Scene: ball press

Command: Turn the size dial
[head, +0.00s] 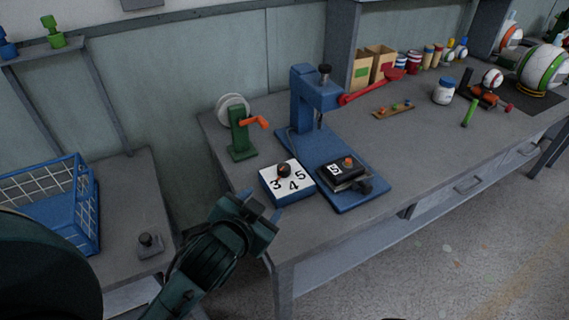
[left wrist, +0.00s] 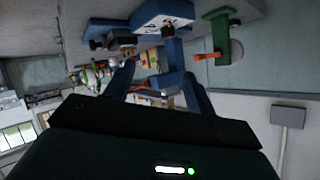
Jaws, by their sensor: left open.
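The size dial is a dark knob with an orange-red mark (head: 284,171) on top of a blue box with a white face (head: 300,176). The numbers 3, 4 and 5 show on the face. My left gripper (head: 261,205) is open and empty, just in front of and below the box, apart from the knob. In the left wrist view the box (left wrist: 150,20) is at the top, beyond the fingers (left wrist: 155,82). My right gripper is not in view.
Right of the dial box is the blue press (head: 317,95) with a red lever and a dark block (head: 345,173) on its base. A green stand with an orange crank (head: 240,135) stands behind. A blue wire basket (head: 50,205) is at left.

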